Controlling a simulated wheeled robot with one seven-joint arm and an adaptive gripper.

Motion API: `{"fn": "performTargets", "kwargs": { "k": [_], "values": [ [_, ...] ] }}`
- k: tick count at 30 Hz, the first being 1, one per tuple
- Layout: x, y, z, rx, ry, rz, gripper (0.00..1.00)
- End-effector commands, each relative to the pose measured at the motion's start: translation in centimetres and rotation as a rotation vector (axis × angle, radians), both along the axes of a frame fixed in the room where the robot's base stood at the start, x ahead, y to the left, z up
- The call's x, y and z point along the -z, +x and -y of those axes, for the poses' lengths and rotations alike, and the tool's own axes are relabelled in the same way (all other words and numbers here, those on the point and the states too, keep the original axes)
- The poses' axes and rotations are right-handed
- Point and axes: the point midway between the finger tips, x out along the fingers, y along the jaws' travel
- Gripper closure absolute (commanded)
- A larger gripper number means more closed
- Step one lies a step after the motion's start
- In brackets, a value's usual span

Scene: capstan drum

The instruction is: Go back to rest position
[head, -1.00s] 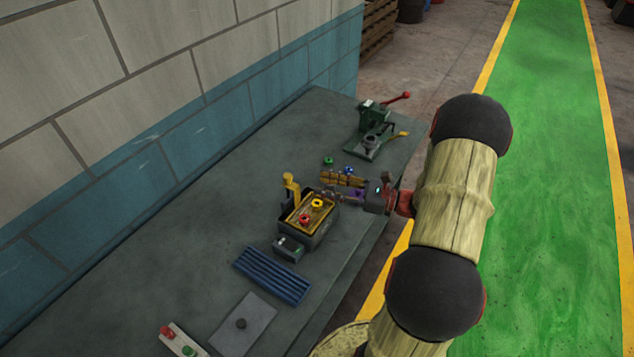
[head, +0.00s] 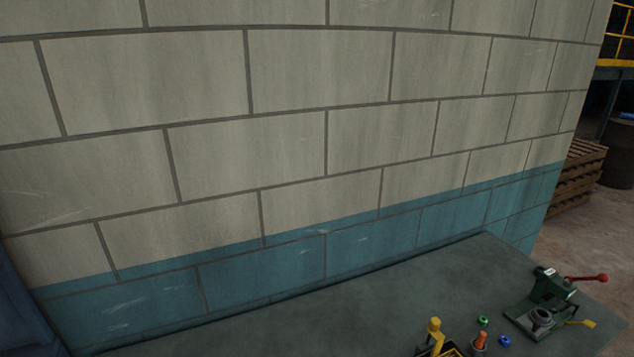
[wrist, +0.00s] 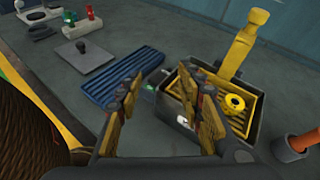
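My gripper (wrist: 168,100) shows only in the wrist view. Its two yellow-padded fingers stand apart with nothing between them. Beyond the right finger is a dark box with a yellow insert (wrist: 257,101), and a yellow ring (wrist: 234,103) lies in it. The right finger hides part of the box. A yellow post (wrist: 240,42) stands at the box's far side. In the head view only the top of the post (head: 434,328) and an edge of the box show, at the bottom. My arm is outside the head view.
A green press (head: 548,290) with a red lever stands on the bench (head: 400,292) at right. A blue ridged tray (wrist: 118,82) and a grey plate (wrist: 92,68) lie left of the box.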

Motion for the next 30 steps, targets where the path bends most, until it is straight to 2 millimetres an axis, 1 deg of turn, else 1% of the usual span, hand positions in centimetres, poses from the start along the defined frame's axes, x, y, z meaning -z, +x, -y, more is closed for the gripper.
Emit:
{"fn": "performTargets", "kwargs": {
  "k": [1, 3, 6, 9, 12, 14, 17, 20, 23, 26, 30],
  "values": [
    [-0.4, -1.2, -1.3, -0.088, -0.081, -0.007, 0.63],
    [-0.7, -3.0, -2.8, -0.227, -0.209, -0.011, 0.63],
    [-1.5, -5.5, -4.3, -0.431, -0.399, -0.001, 0.63],
    [-2.7, -7.4, -5.2, -0.635, -0.597, 0.03, 0.63],
    [-4.4, -8.8, -5.5, -0.827, -0.795, 0.079, 0.63],
    [-5.5, -9.3, -5.7, -0.93, -0.911, 0.115, 0.63],
    [-7.8, -9.7, -6.0, -1.089, -1.097, 0.186, 0.63],
    [-10.4, -9.7, -6.6, -1.22, -1.275, 0.271, 0.63],
    [-13.2, -9.6, -7.7, -1.324, -1.441, 0.369, 0.63],
    [-16.1, -9.7, -9.5, -1.393, -1.582, 0.481, 0.63],
    [-19.5, -9.9, -12.8, -1.42, -1.704, 0.647, 0.63]
  ]
}}
